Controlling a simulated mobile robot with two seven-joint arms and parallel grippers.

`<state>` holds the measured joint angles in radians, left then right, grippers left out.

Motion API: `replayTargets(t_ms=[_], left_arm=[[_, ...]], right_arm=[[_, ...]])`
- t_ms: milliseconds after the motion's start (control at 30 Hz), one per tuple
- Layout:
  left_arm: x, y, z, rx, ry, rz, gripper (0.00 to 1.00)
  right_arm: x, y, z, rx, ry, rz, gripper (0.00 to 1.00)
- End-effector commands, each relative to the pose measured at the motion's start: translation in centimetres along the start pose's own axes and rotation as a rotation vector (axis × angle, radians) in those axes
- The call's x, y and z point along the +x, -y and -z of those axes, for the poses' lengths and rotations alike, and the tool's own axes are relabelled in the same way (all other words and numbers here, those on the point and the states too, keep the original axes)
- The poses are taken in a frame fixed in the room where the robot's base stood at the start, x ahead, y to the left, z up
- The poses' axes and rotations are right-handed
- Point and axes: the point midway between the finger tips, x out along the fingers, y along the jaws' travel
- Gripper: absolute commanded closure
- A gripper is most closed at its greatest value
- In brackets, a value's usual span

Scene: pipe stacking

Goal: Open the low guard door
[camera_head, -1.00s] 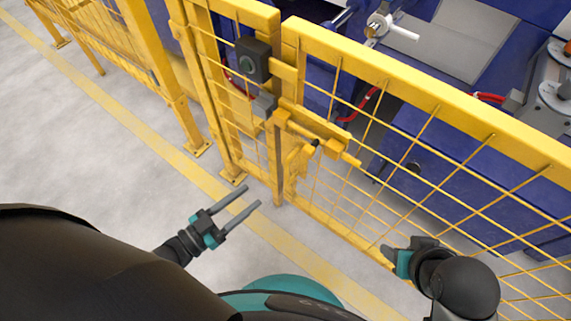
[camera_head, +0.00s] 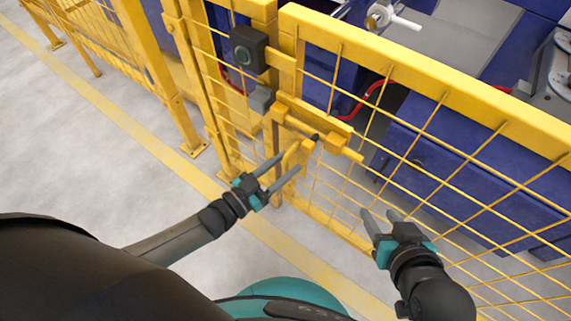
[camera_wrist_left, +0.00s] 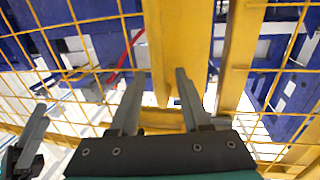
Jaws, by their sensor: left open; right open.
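The low guard door (camera_head: 432,92) is a yellow frame with yellow wire mesh, and it stands in line with the fence. A yellow latch (camera_head: 318,131) with a dark knob sits on its left edge, with a yellow handle (camera_head: 292,160) below it. My left gripper (camera_head: 290,162) is open, with its fingers at the handle in the head view; contact cannot be told. In the left wrist view its fingers (camera_wrist_left: 158,88) are apart, in front of yellow bars and mesh. My right gripper (camera_head: 376,213) is open and empty, close to the lower mesh of the door.
A dark switch box (camera_head: 248,49) is on the post left of the door. Blue machinery (camera_head: 440,175) stands behind the mesh. Yellow fence posts (camera_head: 150,75) run to the far left. The grey floor (camera_head: 80,150) on the left is clear.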

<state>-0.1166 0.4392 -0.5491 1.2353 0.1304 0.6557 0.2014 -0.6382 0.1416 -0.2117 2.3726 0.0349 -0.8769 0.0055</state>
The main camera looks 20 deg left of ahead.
Motion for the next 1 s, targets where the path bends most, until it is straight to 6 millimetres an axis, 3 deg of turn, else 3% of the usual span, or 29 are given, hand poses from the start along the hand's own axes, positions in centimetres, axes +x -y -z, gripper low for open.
replayTargets(t_ms=[400, 833, 1000], left_arm=[[0.44, -0.04, 0.04, -0.001, -0.001, 0.000, 0.53], [0.41, -0.02, 0.02, 0.000, 0.000, 0.000, 1.00], [0.40, -0.02, 0.01, 0.000, 0.000, 0.000, 1.00]], right_arm=[[0.16, 0.25, 0.17, 0.001, -0.024, 0.007, 0.50], [0.17, 0.25, 0.13, 0.002, -0.022, 0.007, 0.50], [0.17, 0.24, 0.12, 0.001, -0.022, 0.007, 0.50]])
